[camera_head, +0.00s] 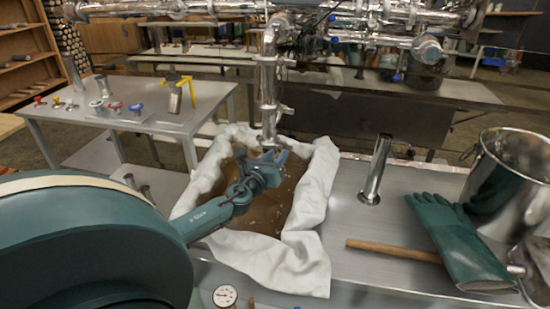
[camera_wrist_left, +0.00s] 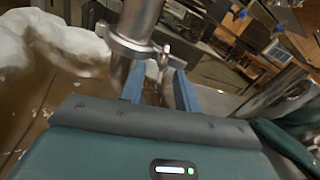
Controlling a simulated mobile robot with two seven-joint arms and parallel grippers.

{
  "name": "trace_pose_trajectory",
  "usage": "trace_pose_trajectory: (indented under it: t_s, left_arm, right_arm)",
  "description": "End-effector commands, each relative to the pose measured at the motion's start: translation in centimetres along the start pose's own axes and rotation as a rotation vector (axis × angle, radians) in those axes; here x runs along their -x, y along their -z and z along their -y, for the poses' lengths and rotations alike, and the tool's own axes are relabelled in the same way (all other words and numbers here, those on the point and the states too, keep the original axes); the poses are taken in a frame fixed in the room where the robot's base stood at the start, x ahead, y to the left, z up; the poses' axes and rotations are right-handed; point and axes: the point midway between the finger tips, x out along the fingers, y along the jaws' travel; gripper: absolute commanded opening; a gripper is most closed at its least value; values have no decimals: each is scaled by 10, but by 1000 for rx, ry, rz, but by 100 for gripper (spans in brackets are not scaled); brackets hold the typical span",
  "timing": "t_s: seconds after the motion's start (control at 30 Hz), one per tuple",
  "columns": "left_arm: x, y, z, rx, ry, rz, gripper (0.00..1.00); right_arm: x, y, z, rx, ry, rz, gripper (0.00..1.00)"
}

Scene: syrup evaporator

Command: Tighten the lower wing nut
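A shiny vertical pipe (camera_head: 268,88) comes down over the cloth-lined pan. A lower clamp (camera_head: 270,109) circles it, with a small wing nut (camera_head: 287,109) sticking out to the right. In the left wrist view, a clamp (camera_wrist_left: 128,46) rings the pipe, and its small wing nut (camera_wrist_left: 163,57) shows just beyond the fingertips, in line with the gap. My left gripper (camera_head: 270,154) is by the pipe's lower end in the head view. Its blue fingers (camera_wrist_left: 159,72) are apart with nothing held between them. I cannot tell whether they touch the nut. My right gripper is not in view.
White cloth (camera_head: 313,190) drapes the rim of the pan of brown liquid. A short upright tube (camera_head: 376,170), green gloves (camera_head: 455,240), a wooden handle (camera_head: 393,250) and a steel pot (camera_head: 508,185) are to the right. A side table (camera_head: 200,95) at left holds coloured valve handles.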

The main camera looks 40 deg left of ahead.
Motion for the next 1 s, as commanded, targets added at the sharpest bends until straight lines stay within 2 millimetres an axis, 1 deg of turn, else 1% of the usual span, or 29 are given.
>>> trace_pose_trajectory:
  t_s: [0.23, 0.37, 0.47, 0.8, 1.0]
  left_arm:
    - [2, 1, 0, 0, 0, -1, 32]
    - [14, 1, 0, -1, 1, -3, 32]
    - [31, 1, 0, -1, 1, -5, 32]
    - [97, 2, 0, 1, 0, -4, 32]
    - [123, 2, 0, 1, -1, -3, 32]
  right_arm:
    - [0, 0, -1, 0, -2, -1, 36]
    - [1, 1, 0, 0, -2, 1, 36]
    - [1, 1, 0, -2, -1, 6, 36]
    - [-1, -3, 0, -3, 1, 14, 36]
    - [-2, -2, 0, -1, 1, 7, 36]
